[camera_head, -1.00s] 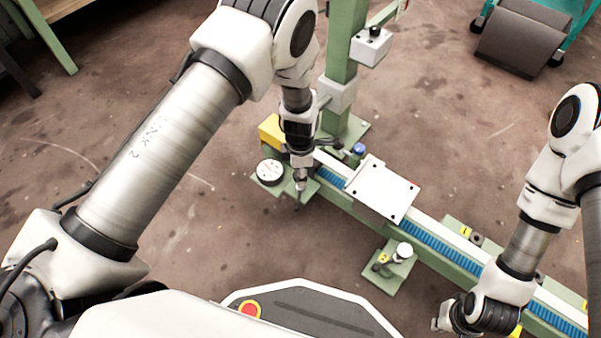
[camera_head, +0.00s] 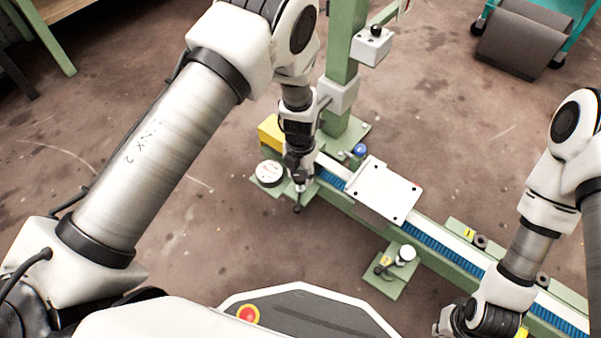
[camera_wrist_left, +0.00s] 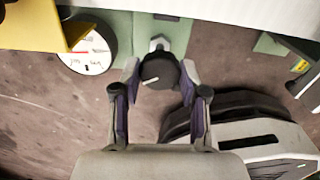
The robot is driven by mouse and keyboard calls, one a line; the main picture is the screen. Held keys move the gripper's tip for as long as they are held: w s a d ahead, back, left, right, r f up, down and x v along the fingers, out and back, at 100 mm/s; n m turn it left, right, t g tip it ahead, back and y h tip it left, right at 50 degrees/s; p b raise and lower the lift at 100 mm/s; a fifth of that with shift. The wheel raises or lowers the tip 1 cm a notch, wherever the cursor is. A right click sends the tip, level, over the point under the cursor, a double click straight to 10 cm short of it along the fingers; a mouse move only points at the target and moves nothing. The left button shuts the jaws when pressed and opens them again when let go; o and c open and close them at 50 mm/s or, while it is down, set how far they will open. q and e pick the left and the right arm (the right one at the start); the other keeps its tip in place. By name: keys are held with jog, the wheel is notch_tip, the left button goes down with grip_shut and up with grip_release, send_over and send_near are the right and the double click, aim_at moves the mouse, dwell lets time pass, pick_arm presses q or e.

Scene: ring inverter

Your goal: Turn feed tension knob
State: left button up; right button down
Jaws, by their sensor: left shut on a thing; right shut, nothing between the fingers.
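The feed tension knob (camera_wrist_left: 160,71) is a black round knob with a white pointer line, on a short stem at the edge of a green plate in the left wrist view. Its line points left and slightly down there. My left gripper (camera_wrist_left: 155,82) is shut on it, one fingertip at each side. In the head view my left gripper (camera_head: 299,187) is beside the white dial (camera_head: 269,173), and the wrist partly hides the place. The dial also shows in the left wrist view (camera_wrist_left: 88,52), with a red mark. My right gripper (camera_head: 446,322) is shut and empty at the lower right.
A yellow block (camera_head: 270,131) stands beside the dial. A green rail with a blue belt (camera_head: 430,245) runs to the lower right under a white plate (camera_head: 382,190). A blue knob (camera_head: 359,150), a white knob (camera_head: 406,251) and a green post (camera_head: 345,60) are close by.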

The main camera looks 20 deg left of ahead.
pick_arm(q)
jog(key=shift+n, duration=0.6)
jog(key=o, duration=1.1)
jog(key=shift+o, duration=0.2)
notch_tip(320, 180, up, 12)
